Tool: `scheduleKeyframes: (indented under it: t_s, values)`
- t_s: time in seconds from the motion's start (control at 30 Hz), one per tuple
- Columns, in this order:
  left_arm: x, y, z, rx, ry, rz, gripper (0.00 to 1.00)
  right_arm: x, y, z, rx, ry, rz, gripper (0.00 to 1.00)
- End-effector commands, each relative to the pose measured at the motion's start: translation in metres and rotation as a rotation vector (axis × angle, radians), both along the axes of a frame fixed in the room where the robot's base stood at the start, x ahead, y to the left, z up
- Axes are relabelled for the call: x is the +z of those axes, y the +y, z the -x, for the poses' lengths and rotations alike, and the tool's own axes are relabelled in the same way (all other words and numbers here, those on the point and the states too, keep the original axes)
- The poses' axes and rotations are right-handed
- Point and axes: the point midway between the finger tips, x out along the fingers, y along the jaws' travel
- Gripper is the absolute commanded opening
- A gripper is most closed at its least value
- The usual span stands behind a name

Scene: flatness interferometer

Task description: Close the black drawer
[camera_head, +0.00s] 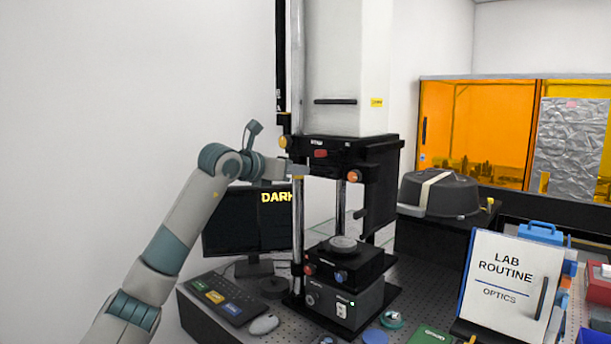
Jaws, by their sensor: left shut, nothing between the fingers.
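The tall white interferometer (346,60) stands at the centre on a perforated bench. A black boxy section (368,156) under its white housing looks like the black drawer. It has a red knob (320,154) and orange knobs on its front. How far it stands out is hard to tell. My left gripper (300,171) is shut and empty, at the left front edge of this black section. The fingertips look close to it or touching it; I cannot tell which. My right gripper is not in view.
A monitor (226,224), keyboard (224,296) and mouse (264,325) are left of the instrument's base. A lower black stage (345,266) holds a round part. A "LAB ROUTINE" board (510,285) and a grey covered case (438,193) stand at the right.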

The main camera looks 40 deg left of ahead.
Motion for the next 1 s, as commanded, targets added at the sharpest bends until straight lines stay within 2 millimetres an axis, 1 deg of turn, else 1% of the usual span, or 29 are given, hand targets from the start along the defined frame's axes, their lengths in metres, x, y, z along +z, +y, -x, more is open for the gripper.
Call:
scheduleKeyframes:
  t_s: [0.03,0.13,0.23,0.5,0.6,0.8,1.0]
  values:
    - [0.000,0.003,0.003,0.001,-0.001,-0.001,0.00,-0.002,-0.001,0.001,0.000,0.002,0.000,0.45]
    - [0.001,0.003,0.015,0.000,-0.002,-0.003,0.00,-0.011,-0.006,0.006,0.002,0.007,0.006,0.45]
    - [0.004,0.004,0.027,0.000,-0.002,-0.004,0.00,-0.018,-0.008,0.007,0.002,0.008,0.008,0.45]
    - [0.012,0.007,0.069,0.002,-0.002,-0.004,0.00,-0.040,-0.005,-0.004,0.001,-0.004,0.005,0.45]
    - [0.017,0.007,0.083,0.001,-0.003,-0.003,0.00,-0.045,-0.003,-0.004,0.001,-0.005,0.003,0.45]
    - [0.021,0.008,0.097,0.001,0.000,-0.001,0.00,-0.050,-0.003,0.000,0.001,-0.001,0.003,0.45]
    - [0.023,0.008,0.099,0.000,0.000,-0.001,0.00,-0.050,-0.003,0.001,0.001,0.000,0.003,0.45]
